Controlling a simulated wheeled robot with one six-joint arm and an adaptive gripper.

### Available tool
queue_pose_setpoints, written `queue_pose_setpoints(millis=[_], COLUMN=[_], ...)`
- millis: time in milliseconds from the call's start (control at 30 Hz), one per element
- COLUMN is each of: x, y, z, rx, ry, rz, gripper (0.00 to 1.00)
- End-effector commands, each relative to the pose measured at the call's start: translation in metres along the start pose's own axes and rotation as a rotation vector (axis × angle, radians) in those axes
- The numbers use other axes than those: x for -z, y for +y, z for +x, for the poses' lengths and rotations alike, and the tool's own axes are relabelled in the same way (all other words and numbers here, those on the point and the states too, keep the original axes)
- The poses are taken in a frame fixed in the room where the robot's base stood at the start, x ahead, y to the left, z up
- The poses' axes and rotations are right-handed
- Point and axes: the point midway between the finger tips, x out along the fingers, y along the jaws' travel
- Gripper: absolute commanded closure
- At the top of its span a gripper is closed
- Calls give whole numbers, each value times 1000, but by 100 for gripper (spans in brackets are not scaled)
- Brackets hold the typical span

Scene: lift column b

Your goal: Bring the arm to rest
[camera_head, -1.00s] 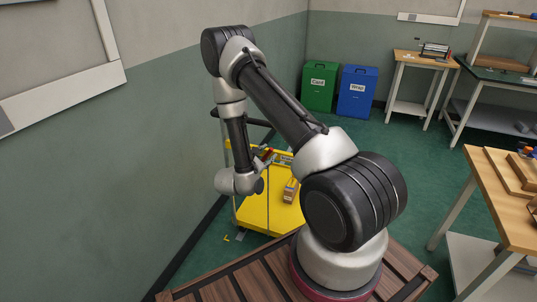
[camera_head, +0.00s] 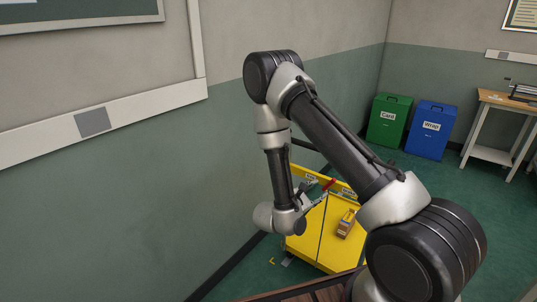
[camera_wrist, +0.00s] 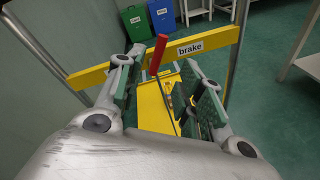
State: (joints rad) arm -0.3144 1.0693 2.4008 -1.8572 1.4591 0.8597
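My gripper (camera_wrist: 168,85) is open, with its two fingers spread apart in the wrist view. The cart's yellow crossbar (camera_wrist: 110,68) carries a "brake" label (camera_wrist: 190,49).
A small box (camera_head: 347,223) sits on the cart. A wall (camera_head: 120,200) is close on the left. A green bin (camera_head: 387,120) and a blue bin (camera_head: 430,130) stand behind, with a wooden table (camera_head: 505,103) at right. Green floor (camera_head: 490,210) is open to the right.

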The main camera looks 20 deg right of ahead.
Motion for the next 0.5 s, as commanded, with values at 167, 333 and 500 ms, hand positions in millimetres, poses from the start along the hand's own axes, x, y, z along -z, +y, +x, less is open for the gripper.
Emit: queue_pose_setpoints(millis=[167, 333, 500], x=[-1, -36, -99], y=[-9, -62, -82], z=[2, 7, -4], rx=[37, 271, 540], ry=[0, -95, -170], rz=[-90, -226, -189], gripper=[63, 63, 63])
